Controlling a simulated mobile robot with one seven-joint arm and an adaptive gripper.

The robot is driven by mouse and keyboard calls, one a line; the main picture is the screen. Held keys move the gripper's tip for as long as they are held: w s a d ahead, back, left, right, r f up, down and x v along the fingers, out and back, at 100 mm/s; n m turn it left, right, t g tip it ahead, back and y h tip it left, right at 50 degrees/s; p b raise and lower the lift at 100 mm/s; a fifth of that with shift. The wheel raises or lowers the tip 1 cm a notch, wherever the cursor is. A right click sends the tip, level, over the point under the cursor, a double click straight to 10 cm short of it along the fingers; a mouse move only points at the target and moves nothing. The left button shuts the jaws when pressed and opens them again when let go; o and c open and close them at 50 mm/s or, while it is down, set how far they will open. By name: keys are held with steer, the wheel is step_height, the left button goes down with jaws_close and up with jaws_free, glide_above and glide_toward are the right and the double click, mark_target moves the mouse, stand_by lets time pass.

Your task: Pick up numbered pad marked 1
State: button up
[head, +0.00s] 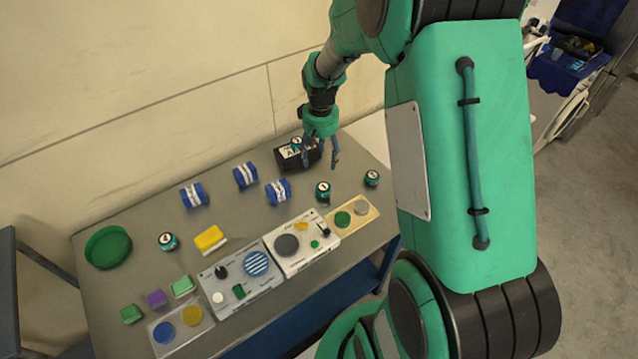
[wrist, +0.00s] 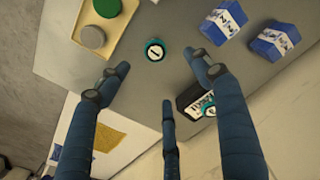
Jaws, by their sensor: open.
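The numbered pad marked 1 (wrist: 154,51) is a small round dark pad with a teal rim and a white label. It lies on the grey table, and I take it to be the pad near the table's right end in the head view (head: 372,178). My gripper (head: 321,160) is open and empty above the table, by the black box and to the left of that pad. In the wrist view, the spread fingers (wrist: 160,82) have the pad just beyond their tips, with no contact visible.
A black box (head: 297,156) with a teal pad (head: 296,144) stands by the gripper. Another teal pad (head: 323,190) lies close by. Blue-and-white packs (head: 278,191), a beige tray (head: 353,214) with two discs, and control panels (head: 302,242) are nearby. The wall is behind.

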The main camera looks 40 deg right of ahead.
steer(key=f, duration=0.1)
steer(key=d+f, duration=0.1)
steer(key=shift+w+d+f, duration=0.1)
steer(key=shift+d+f, duration=0.15)
steer(key=shift+f, duration=0.05)
glide_above(323, 187)
steer(key=shift+w+d+f+b, duration=0.1)
steer(key=shift+f+b, duration=0.3)
steer(key=shift+f, duration=3.9)
steer(key=shift+f, duration=0.1)
steer(key=shift+f+b, duration=0.4)
steer(key=shift+f, duration=2.1)
steer(key=c, duration=1)
